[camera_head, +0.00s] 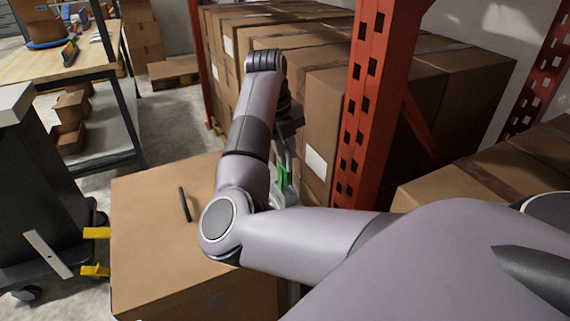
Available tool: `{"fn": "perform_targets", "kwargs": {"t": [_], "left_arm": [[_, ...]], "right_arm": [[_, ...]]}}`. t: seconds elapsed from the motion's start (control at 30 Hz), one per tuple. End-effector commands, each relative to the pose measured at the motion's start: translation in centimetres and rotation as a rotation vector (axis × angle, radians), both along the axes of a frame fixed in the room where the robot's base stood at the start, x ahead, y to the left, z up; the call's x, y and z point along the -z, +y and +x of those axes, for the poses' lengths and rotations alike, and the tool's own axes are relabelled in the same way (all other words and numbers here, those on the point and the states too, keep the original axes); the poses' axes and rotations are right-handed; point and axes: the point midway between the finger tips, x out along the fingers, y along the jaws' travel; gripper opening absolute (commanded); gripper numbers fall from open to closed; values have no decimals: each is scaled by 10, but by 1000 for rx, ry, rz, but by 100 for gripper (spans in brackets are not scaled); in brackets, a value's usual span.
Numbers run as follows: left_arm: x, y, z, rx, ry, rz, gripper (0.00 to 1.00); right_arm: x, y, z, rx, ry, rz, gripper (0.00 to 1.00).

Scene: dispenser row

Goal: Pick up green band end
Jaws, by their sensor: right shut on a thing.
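My right arm reaches in from the right and bends up over a cardboard box. My right gripper (284,186) is partly hidden behind my own forearm and points down. It is shut on the green band end (283,175), a small bright green piece showing between its pale fingers. The rest of the band is hidden by my arm. My left gripper is not in this view.
A large cardboard box (150,250) stands below my arm, with a thin black bar (185,204) on top. Stacked boxes (318,110) and an orange rack post (372,100) stand close behind the gripper. A workbench (70,62) is at the upper left.

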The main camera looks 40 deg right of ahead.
Motion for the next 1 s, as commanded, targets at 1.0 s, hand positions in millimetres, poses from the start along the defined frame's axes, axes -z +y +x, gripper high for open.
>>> {"fn": "perform_targets", "kwargs": {"t": [1.0], "left_arm": [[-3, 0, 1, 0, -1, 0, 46]], "right_arm": [[-147, 0, 0, 1, 1, -1, 0]]}}
